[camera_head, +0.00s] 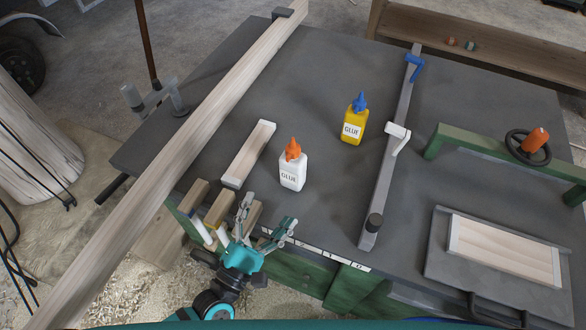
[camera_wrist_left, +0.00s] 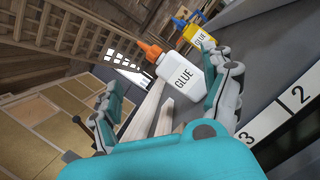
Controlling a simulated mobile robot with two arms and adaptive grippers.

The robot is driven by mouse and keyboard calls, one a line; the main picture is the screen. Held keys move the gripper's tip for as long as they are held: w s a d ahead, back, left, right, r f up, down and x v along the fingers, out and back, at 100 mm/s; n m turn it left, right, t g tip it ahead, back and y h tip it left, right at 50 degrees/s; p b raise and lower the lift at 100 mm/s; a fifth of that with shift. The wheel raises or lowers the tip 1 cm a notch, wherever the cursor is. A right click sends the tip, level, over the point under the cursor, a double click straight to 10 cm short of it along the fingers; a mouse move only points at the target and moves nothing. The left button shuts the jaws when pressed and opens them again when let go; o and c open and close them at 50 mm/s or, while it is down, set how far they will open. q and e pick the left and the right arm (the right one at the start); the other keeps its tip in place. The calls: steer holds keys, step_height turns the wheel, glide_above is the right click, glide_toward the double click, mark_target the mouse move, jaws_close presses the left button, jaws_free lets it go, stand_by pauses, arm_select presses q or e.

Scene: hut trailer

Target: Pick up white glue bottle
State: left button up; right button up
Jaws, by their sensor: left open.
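The white glue bottle (camera_head: 292,171) with an orange cap stands upright on the dark table (camera_head: 300,105), a little in from its front edge. My left gripper (camera_head: 268,216) is open and empty at the table's front edge, short of the bottle and slightly left of it. In the left wrist view the white glue bottle (camera_wrist_left: 178,78) shows beyond and between the two open fingers (camera_wrist_left: 165,105), nearer the right finger. It appears apart from both fingers. My right gripper is not in view.
A yellow glue bottle (camera_head: 354,120) with a blue cap stands behind and right of the white one. A short wooden block (camera_head: 249,153) lies just left of it. A long beam (camera_head: 180,130) crosses the left side. A bar clamp (camera_head: 390,150) lies right.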

arm_select(q)
steer(key=w+d+r+n+t+y, duration=0.1)
steer(key=w+r+n+t+y, duration=0.15)
steer(key=n, duration=0.25)
steer(key=n+g, duration=0.4)
glide_toward(291, 176)
steer(key=shift+w+d+r, duration=0.1)
steer(key=shift+w+r, duration=0.1)
steer(key=shift+w, duration=0.2)
steer(key=shift+w+d+r, duration=0.15)
steer(key=shift+w+r, duration=0.1)
steer(key=shift+w, duration=0.15)
steer(key=shift+w+d+f, duration=0.1)
steer(key=shift+w+f, duration=0.1)
steer(key=shift+g, duration=0.25)
steer(key=x, duration=0.6)
steer(key=shift+w+d+f, duration=0.1)
steer(key=shift+a+x, duration=0.15)
steer(key=shift+x, duration=1.2)
steer(key=shift+a+x, duration=0.1)
steer(key=shift+x, duration=1.25)
steer(key=shift+w, duration=0.1)
steer(key=shift+c, duration=0.2)
steer(key=c, duration=1.5)
